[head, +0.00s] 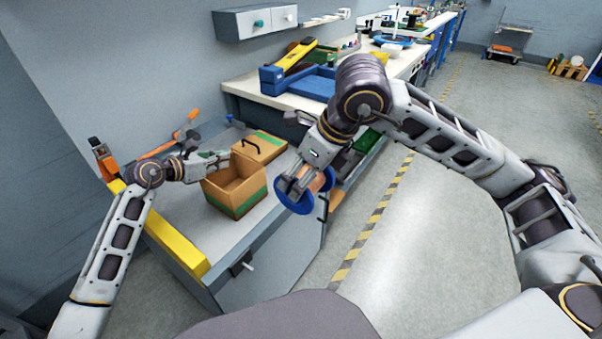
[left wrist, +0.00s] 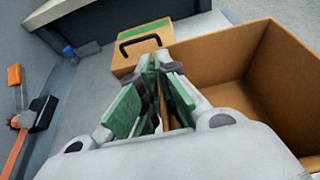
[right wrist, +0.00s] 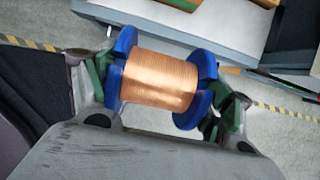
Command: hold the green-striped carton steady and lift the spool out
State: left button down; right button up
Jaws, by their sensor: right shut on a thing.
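The open carton (head: 222,198), brown with a green stripe, stands on the bench and looks empty inside. In the left wrist view, the carton (left wrist: 232,58) fills the right side. My left gripper (head: 222,157) is at its rear left rim, its fingertips (left wrist: 154,62) close together. A strip of brown shows between the fingers, but I cannot tell whether they clamp the wall. My right gripper (right wrist: 160,88) is shut on the spool, a copper-wound reel (right wrist: 158,78) with blue flanges, gripped across both flanges. In the head view the spool (head: 290,203) hangs clear of the carton, to its right.
A closed box with a black handle (head: 270,142) stands behind the carton. Orange-handled tools (head: 165,146) lie at the bench's back left. A yellow edge strip (head: 178,248) runs along the bench. Blue trays (head: 300,85) sit on the rear bench.

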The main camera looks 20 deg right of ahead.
dwell(0.4)
pick_arm(q)
jog(key=c, duration=1.6)
grip_release()
jog(key=shift+o, duration=0.2)
jog(key=shift+a, duration=0.15)
jog(key=v, duration=1.1)
jog(key=shift+s+a, duration=0.25)
jog(key=shift+s+d, duration=0.1)
jog(key=shift+s, duration=0.05)
